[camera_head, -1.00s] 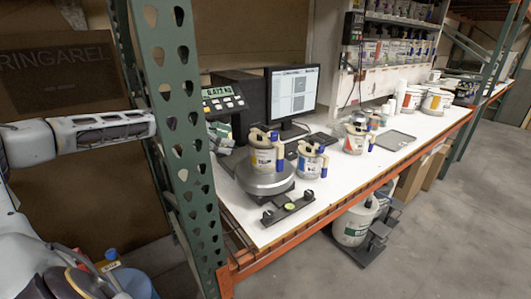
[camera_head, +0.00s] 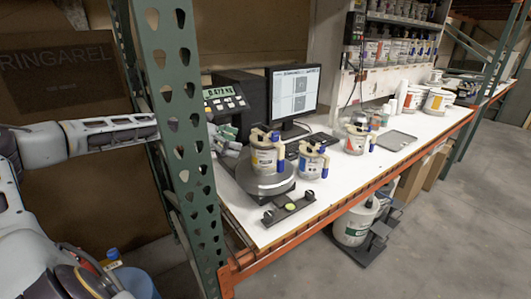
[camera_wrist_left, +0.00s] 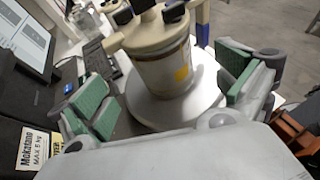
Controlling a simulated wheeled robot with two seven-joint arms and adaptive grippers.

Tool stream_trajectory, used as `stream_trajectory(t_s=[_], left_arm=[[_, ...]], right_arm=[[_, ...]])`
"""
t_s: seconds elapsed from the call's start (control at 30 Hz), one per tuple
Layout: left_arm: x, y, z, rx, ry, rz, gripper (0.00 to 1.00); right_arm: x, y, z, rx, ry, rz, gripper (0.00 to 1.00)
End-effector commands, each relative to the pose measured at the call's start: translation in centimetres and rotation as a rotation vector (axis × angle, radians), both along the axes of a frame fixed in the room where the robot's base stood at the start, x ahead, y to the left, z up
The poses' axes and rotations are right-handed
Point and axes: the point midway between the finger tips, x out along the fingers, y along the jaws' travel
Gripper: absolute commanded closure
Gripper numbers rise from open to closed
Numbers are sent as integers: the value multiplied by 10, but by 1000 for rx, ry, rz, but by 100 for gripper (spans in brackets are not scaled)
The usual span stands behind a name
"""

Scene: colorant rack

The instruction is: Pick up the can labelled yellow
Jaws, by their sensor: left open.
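The can with the yellow label (camera_head: 264,160) stands upright on the round plate of the scale (camera_head: 272,188). It has a cream lid with a handle and a blue part. In the left wrist view the can (camera_wrist_left: 165,68) shows a yellow patch and stands ahead, between the finger pads. My left gripper (camera_head: 231,141) is close to the left of the can, partly hidden behind the green post. In the left wrist view my left gripper (camera_wrist_left: 170,88) is open, green pads wide apart on both sides, holding nothing. My right gripper is out of view.
A blue-labelled can (camera_head: 312,164) stands right of the scale, and an orange-labelled can (camera_head: 355,142) farther right. A monitor (camera_head: 292,92) stands behind. The green perforated post (camera_head: 176,130) rises beside my left arm. A black bar (camera_head: 287,208) lies before the scale.

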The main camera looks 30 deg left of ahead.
Motion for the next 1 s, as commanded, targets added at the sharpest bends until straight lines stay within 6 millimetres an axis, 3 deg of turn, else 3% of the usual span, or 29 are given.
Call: stream_trajectory(t_s=[1.0], left_arm=[[19, -19, -12, 0, 0, 1, 0]], right_arm=[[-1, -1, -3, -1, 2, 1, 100]])
